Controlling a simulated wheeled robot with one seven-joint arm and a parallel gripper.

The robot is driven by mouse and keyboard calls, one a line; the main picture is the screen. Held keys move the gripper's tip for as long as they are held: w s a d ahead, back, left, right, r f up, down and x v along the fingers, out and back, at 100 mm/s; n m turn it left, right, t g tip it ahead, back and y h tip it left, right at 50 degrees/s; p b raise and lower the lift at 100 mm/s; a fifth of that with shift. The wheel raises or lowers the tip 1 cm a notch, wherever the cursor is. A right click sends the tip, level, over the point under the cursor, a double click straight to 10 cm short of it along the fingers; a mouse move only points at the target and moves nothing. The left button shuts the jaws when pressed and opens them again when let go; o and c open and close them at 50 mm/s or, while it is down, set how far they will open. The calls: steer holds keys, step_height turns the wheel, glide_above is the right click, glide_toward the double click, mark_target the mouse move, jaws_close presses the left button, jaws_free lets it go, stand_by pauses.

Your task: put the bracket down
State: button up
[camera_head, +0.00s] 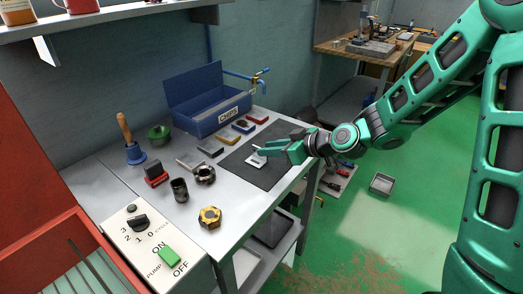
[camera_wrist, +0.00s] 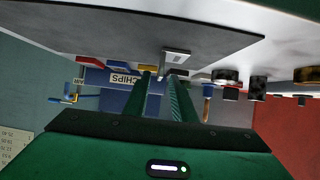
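The bracket (camera_head: 256,161) is a small pale grey metal piece on the dark mat (camera_head: 238,171), near the mat's middle. In the wrist view, which is upside down, the bracket (camera_wrist: 176,56) shows a flat plate against the mat and a thin part standing off it towards my fingers. My gripper (camera_head: 268,150) reaches in from the right, its green fingers low over the mat at the bracket. In the wrist view the fingers (camera_wrist: 163,80) stand apart, with a gap wider than the thin part between them. Finger contact with the bracket is not visible.
A blue chips bin (camera_head: 220,121) stands behind the mat. Several coloured blocks lie between bin and mat. The bench's right edge is close to the mat.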

steer(key=v, duration=0.8)
steer(key=shift+d+f, duration=0.1)
steer(key=s+d+f+m+g+h, duration=0.1)
steer(key=s+d+m+g+h, duration=0.2)
steer(key=s+d, duration=0.5)
steer(key=s+d+f+m+g+h, duration=0.1)
steer(key=s+d+m+h, duration=0.35)
steer(key=d, duration=0.85)
steer(key=s+d+r+m+g+h, duration=0.1)
steer(key=s+d+m, duration=0.3)
steer(key=s, duration=0.5)
steer(key=s+d+r+m+g+h, duration=0.1)
steer(key=s+d+r+m+g, duration=0.1)
steer(key=s+d+m, duration=0.3)
steer(key=s+d, duration=0.1)
steer(key=s, duration=0.3)
steer(key=shift+s+g, duration=0.15)
steer(key=shift+g, duration=0.25)
steer(key=shift+r, duration=0.1)
